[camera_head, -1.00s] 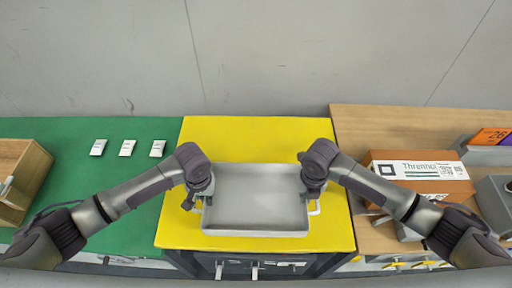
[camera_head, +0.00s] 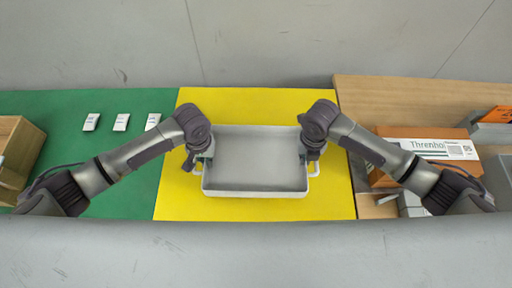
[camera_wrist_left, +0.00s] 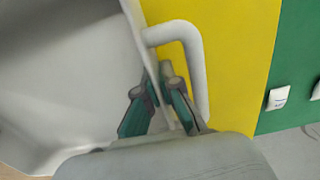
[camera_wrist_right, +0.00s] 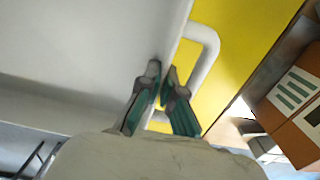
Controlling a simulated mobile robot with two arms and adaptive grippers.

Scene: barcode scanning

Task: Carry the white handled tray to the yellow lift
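The white handled tray (camera_head: 258,160) is empty and lies level over the yellow lift top (camera_head: 255,105). I cannot tell whether it touches the yellow surface. My left gripper (camera_head: 200,158) is at the tray's left side. In the left wrist view its fingers (camera_wrist_left: 158,92) straddle the tray wall, with one inside the tray and one by the white handle loop (camera_wrist_left: 199,70). My right gripper (camera_head: 313,152) is at the right side. In the right wrist view its fingers (camera_wrist_right: 161,78) pinch the wall beside the other handle (camera_wrist_right: 210,50).
A green table (camera_head: 95,155) with several small white packets (camera_head: 121,122) and a wooden box (camera_head: 22,150) is on the left. A wooden table (camera_head: 390,95) with a brown labelled carton (camera_head: 400,133) is on the right. A grey wall stands behind.

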